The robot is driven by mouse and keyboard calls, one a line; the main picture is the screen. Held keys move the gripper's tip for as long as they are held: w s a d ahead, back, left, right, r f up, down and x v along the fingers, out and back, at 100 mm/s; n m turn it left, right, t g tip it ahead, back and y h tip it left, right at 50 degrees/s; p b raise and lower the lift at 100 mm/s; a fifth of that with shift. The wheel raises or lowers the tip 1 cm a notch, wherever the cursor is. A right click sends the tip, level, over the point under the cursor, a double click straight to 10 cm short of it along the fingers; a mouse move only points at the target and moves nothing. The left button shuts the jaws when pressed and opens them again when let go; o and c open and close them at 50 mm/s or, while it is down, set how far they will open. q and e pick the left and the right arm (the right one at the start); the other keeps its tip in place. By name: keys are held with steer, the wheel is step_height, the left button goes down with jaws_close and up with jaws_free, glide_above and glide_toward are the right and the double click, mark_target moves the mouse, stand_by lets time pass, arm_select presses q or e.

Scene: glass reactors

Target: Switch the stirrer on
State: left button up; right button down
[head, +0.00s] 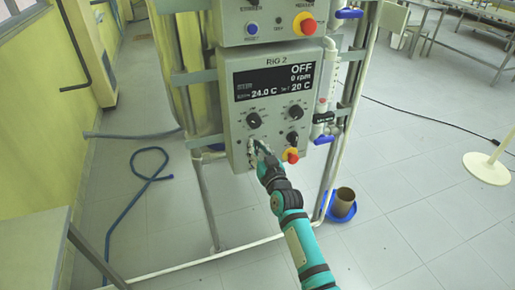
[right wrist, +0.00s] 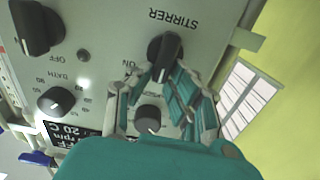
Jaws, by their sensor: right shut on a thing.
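The RIG 2 control box (head: 235,80) has a dark display (head: 273,80) that reads OFF, 0 rpm, 24.0 C and 20 C. My right gripper (head: 261,150) is at the lower left of its front. In the right wrist view the panel appears upside down. There my right gripper (right wrist: 156,78) has its fingers around the black stirrer knob (right wrist: 163,47), under the word STIRRER, and is shut on it. An ON mark shows beside the knob. In the head view the gripper mostly hides this knob. My left gripper is not in view.
Other knobs sit close by: a speed-side knob (right wrist: 148,118), a bath knob (right wrist: 55,101) and a larger black knob (right wrist: 36,27). Another control box (head: 262,20) is above. A blue hose (head: 140,190) lies on the floor.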

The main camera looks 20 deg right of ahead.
steer(key=m, duration=0.2)
steer(key=d+m+p, duration=0.1)
steer(key=m, duration=0.2)
steer(key=shift+f+m, duration=0.1)
steer(key=shift+m, duration=0.2)
steer(key=m, duration=0.5)
steer(key=shift+d+f+m, duration=0.35)
steer(key=shift+m, duration=0.05)
steer(key=c, duration=1.3)
jaws_free()
steer(key=shift+o, duration=0.2)
steer(key=s, duration=1.2)
steer(key=shift+d, duration=0.2)
